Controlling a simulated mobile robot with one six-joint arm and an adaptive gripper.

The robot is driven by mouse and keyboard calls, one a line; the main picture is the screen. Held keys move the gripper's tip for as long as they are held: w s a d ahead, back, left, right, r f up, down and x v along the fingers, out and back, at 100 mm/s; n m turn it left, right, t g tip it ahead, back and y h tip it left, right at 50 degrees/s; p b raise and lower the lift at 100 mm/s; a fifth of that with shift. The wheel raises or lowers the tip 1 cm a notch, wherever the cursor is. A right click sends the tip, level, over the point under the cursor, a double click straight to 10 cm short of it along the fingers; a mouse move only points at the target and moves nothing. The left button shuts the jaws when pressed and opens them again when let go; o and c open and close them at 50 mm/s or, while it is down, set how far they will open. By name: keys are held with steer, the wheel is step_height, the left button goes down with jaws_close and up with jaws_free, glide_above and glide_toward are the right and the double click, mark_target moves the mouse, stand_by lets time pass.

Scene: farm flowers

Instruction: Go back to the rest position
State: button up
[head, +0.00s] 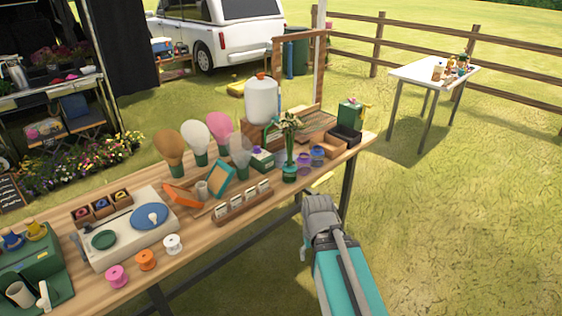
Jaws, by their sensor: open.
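My gripper (319,207) is grey, on the end of my teal arm. It appears just in front of the long wooden table's (225,228) front edge, over the grass. It looks open, and no object shows in it. The fingertips are small and partly hidden by the gripper body. A green vase (289,172) with white flowers stands on the table, up and left of the gripper in the picture.
The table holds a seed-packet rack (242,204), a white drink dispenser (261,100), ribbon spools (146,260) and wrapped bouquets. A white side table (420,75) stands at the back right by a wooden fence (376,45). The grass on the right is clear.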

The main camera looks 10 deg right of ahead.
steer(key=shift+r+p, duration=1.5)
steer(key=shift+r, duration=0.35)
